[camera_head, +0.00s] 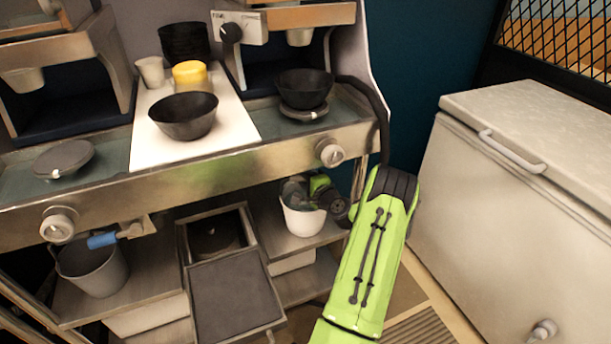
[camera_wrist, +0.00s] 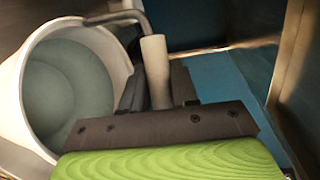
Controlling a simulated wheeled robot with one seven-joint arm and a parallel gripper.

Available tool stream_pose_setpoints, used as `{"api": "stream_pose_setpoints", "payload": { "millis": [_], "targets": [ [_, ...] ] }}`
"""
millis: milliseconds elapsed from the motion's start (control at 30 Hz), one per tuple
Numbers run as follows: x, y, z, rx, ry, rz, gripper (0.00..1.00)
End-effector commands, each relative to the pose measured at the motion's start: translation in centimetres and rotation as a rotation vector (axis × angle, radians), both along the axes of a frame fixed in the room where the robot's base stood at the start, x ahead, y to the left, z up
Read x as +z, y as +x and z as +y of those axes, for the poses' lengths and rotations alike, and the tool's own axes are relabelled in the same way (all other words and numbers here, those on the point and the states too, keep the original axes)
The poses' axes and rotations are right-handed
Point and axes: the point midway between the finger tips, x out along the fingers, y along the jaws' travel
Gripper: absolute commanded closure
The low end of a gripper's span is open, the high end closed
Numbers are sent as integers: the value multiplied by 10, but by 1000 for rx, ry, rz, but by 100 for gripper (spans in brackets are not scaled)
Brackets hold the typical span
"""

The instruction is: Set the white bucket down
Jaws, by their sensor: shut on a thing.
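The white bucket (camera_head: 302,222) is at the lower shelf, below the right end of the counter, and looks roughly upright. I cannot tell whether its base touches the shelf. Its open mouth, with grey-green contents or interior, fills the left of the wrist view, where its white wall (camera_wrist: 14,100) shows. My gripper (camera_head: 318,188) is at the bucket's rim. In the wrist view my gripper (camera_wrist: 157,92) is shut on a pale cylindrical grip (camera_wrist: 154,60), which looks like the bucket's handle grip. My wrist and arm hide part of the bucket's right side in the head view.
A grey bucket (camera_head: 92,272) with a blue handle grip stands on the shelf at left. An open drawer or box (camera_head: 235,290) lies between the buckets. The counter edge (camera_head: 250,160) is above. A white chest freezer (camera_head: 500,220) stands at right.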

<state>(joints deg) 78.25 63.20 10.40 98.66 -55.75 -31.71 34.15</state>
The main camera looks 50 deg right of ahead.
Motion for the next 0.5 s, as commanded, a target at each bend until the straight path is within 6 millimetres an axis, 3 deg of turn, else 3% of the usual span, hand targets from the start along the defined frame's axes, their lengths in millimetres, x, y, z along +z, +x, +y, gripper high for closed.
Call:
{"api": "stream_pose_setpoints", "payload": {
  "millis": [233, 267, 400, 500],
  "targets": [
    [4, 1, 0, 0, -6, -7, 100],
    [-1, 0, 0, 1, -1, 3, 70],
    [0, 0, 0, 1, -1, 3, 48],
    [0, 0, 0, 1, -1, 3, 45]
  ]
}}
